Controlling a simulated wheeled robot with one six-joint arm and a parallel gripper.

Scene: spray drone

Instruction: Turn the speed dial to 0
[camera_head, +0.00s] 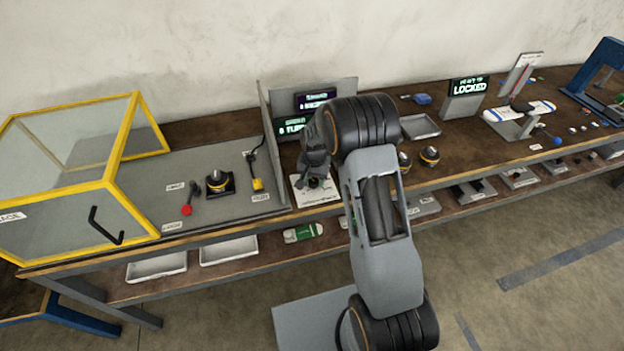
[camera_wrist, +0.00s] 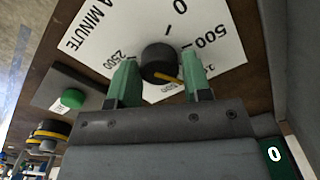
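The speed dial is a round black knob (camera_wrist: 160,60) with a yellow pointer line, on a white plate (camera_wrist: 95,30) with printed numbers. In the wrist view the pointer aims to the lower right, away from the large 0 (camera_wrist: 180,6), on the far side of the 500 mark. My gripper (camera_wrist: 161,70) has its two green fingers on either side of the knob, very close to it; I cannot tell whether they press on it. In the head view my gripper (camera_head: 316,178) is low over the plate (camera_head: 315,196) and the arm hides most of the dial.
A green button (camera_wrist: 72,98) sits left of the plate in the wrist view. A lit display (camera_head: 292,126) stands behind the dial, with a second display (camera_head: 316,99) above it. A yellow-framed case (camera_head: 122,150) stands at the left. My arm covers the bench's middle.

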